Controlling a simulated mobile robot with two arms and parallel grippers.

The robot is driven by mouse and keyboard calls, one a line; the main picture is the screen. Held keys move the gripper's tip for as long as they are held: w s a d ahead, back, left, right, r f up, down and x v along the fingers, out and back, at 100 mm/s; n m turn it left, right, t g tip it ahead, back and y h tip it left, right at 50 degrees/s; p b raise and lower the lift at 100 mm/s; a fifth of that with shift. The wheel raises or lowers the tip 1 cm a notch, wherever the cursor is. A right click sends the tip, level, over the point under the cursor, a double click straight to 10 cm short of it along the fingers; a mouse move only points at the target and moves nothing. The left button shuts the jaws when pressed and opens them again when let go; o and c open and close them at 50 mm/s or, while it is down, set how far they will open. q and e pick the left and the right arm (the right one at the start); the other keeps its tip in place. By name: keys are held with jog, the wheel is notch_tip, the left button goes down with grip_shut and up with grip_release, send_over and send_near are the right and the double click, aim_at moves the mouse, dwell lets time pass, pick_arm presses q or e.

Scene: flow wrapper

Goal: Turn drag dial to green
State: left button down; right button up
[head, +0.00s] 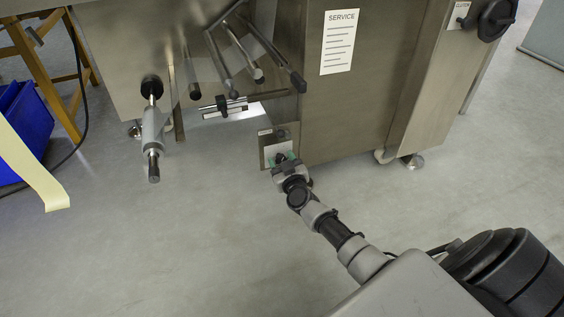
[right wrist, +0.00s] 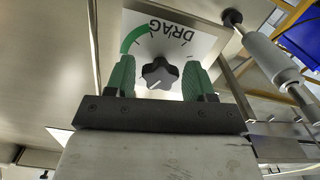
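The drag dial is a dark lobed knob (right wrist: 160,73) on a pale plate marked DRAG (right wrist: 186,45), which appears upside down in the right wrist view. A green arc (right wrist: 131,38) lies at the plate's upper left there. A light pointer mark on the knob points down-left, away from the green arc. My right gripper (right wrist: 159,62) is open, its green fingers on either side of the knob with gaps showing. In the head view my right gripper (head: 284,160) is at the small dial plate (head: 277,138), hiding most of the knob. My left gripper is not in view.
The steel machine cabinet (head: 365,90) with a SERVICE sheet (head: 338,42) stands behind. Rods and levers (head: 232,55) and a grey-and-black cylindrical part (head: 152,128) are left of the dial. A blue bin (head: 22,130) is at far left. The front floor is clear.

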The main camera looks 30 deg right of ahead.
jog(key=c, duration=0.7)
jog(key=shift+c, duration=0.2)
jog(key=m, duration=1.8)
jog(key=shift+f+m, duration=0.1)
jog(key=shift+m, duration=0.2)
jog(key=o, duration=0.9)
